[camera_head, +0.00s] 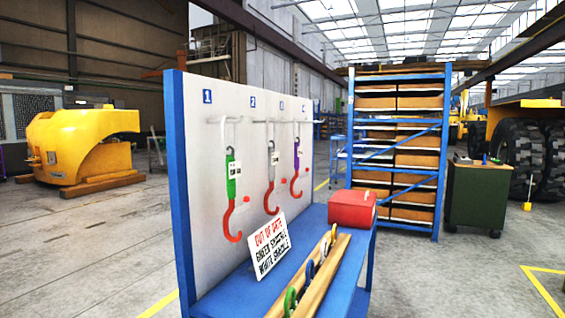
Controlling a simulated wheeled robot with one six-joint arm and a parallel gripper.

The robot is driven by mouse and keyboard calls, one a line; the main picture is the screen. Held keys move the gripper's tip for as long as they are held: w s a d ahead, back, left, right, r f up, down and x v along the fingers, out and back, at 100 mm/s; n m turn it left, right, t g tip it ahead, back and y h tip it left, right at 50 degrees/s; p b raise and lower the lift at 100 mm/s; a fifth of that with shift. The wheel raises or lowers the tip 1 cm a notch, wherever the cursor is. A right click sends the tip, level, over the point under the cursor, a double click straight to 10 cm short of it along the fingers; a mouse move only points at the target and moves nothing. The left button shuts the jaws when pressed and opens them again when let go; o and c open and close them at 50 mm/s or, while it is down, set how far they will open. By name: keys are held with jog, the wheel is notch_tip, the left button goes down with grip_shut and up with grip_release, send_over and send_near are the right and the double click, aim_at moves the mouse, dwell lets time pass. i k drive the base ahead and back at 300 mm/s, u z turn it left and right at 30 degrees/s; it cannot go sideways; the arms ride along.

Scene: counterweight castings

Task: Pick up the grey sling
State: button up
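A pale grey sling (272,168) with a red hook hangs on the white panel (225,100) under the plate marked 2. To its left a green sling (232,183) with a larger red hook hangs under plate 1. To its right a purple sling (297,160) with a red hook hangs under a plate whose number is too small to read. The pegs they hang from stick out of the panel. My gripper is not in view.
Below the panel, a blue bench (225,290) holds a white sign reading out of date, green shackle, white shackle (270,245), a red box (352,208) and a wooden rack (325,280) with several coloured shackles. A blue shelf (440,160) and green cabinet (475,195) stand behind.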

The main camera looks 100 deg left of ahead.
aim_at(273, 157)
jog(key=u, duration=1.1)
jog(key=i, duration=2.55)
jog(key=u, duration=3.45)
